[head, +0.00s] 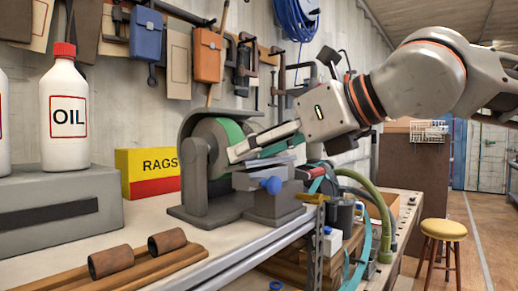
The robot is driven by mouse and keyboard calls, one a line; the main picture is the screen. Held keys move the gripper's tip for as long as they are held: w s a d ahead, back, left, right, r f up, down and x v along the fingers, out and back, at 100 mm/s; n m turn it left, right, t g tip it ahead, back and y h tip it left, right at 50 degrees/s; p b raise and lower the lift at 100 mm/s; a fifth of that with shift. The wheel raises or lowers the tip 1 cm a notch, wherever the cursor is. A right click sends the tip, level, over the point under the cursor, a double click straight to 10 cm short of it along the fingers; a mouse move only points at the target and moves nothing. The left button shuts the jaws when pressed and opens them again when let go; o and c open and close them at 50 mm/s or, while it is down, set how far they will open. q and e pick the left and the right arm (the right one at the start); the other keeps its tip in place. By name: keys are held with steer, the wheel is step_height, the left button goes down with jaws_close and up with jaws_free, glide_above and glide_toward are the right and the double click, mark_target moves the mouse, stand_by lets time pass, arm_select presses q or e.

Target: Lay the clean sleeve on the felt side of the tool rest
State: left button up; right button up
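The tool rest (272,203) is a grey block with a blue knob (271,185), in front of a bench grinder (195,175) with a green wheel. I cannot tell which side of it carries felt. My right gripper (245,155) reaches in from the right, just above the tool rest and close to the wheel. Its fingers lie close together and are seen edge-on, so I cannot tell whether they hold anything. Two brown, rusty-looking sleeves (110,261) and (167,242) lie on a wooden rail at the front left. No clearly clean sleeve shows. My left gripper is out of view.
A white oil bottle (64,115) stands on a grey box (60,216) at the left. Hoses (384,215) and jars crowd the right. A stool (442,232) stands on the floor.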

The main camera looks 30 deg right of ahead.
steer(key=v, duration=1.2)
